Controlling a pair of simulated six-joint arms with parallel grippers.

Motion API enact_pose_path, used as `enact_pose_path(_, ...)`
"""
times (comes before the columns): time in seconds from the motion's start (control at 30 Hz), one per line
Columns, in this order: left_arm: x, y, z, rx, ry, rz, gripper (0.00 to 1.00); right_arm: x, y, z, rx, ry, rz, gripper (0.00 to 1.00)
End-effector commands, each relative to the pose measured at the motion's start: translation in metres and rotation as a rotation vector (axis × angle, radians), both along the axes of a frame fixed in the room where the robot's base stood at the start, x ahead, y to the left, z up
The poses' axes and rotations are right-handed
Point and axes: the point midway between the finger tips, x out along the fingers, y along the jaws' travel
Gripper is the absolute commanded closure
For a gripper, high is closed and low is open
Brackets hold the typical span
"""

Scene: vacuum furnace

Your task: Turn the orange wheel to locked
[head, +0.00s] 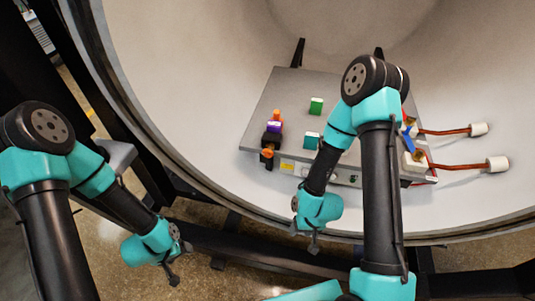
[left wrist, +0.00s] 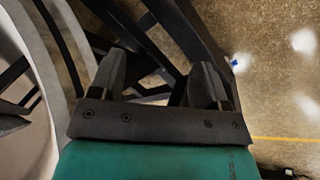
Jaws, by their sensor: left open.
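A small orange part (head: 267,152), which looks like the wheel, sits on a black block at the front left edge of a grey plate (head: 262,112). Its lock position is too small to read. My left gripper (head: 173,278) is outside the chamber, below and left of the orange part and well apart from it. In the left wrist view the left gripper's two fingers (left wrist: 158,82) are spread with nothing between them. My right gripper (head: 314,248) hangs in front of the plate, below and right of the orange part. Its fingers are too small to judge.
A purple block (head: 274,127) and another orange piece (head: 277,115) stand just behind the wheel. Cables with white ends (head: 497,164) run right. The chamber rim (head: 200,195) curves between my left gripper and the plate.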

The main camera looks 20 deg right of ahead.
Motion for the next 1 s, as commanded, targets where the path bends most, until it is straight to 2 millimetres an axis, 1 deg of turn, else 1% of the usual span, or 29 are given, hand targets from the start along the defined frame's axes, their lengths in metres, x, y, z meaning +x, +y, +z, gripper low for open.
enact_pose_path(0.03, 0.009, -0.012, 0.002, 0.007, -0.046, -0.013, 0.3, 0.0, 0.0, 0.0, 0.0, 0.0, 0.0, 0.49)
enact_pose_path(0.17, 0.035, -0.045, 0.013, 0.025, -0.205, -0.031, 0.3, 0.0, 0.0, 0.0, 0.0, 0.0, 0.0, 0.49)
enact_pose_path(0.3, 0.058, -0.084, 0.03, 0.036, -0.389, -0.051, 0.3, 0.0, 0.0, 0.0, 0.0, 0.0, 0.0, 0.49)
enact_pose_path(0.37, 0.066, -0.101, 0.039, 0.037, -0.469, -0.059, 0.3, 0.0, 0.0, 0.0, 0.0, 0.0, 0.0, 0.49)
enact_pose_path(0.5, 0.079, -0.142, 0.064, 0.03, -0.656, -0.081, 0.3, 0.0, 0.0, 0.0, 0.0, 0.0, 0.0, 0.49)
enact_pose_path(0.63, 0.083, -0.179, 0.09, 0.014, -0.832, -0.099, 0.3, 0.0, 0.0, 0.0, 0.0, 0.0, 0.0, 0.49)
enact_pose_path(0.73, 0.081, -0.207, 0.113, -0.009, -0.969, -0.114, 0.3, 0.0, 0.0, 0.0, 0.0, 0.0, 0.0, 0.49)
enact_pose_path(0.9, 0.066, -0.251, 0.152, -0.06, -1.194, -0.136, 0.3, 0.0, 0.0, 0.0, 0.0, 0.0, 0.0, 0.49)
enact_pose_path(1.0, 0.056, -0.269, 0.171, -0.09, -1.297, -0.142, 0.3, 0.0, 0.0, 0.0, 0.0, 0.0, 0.0, 0.49)
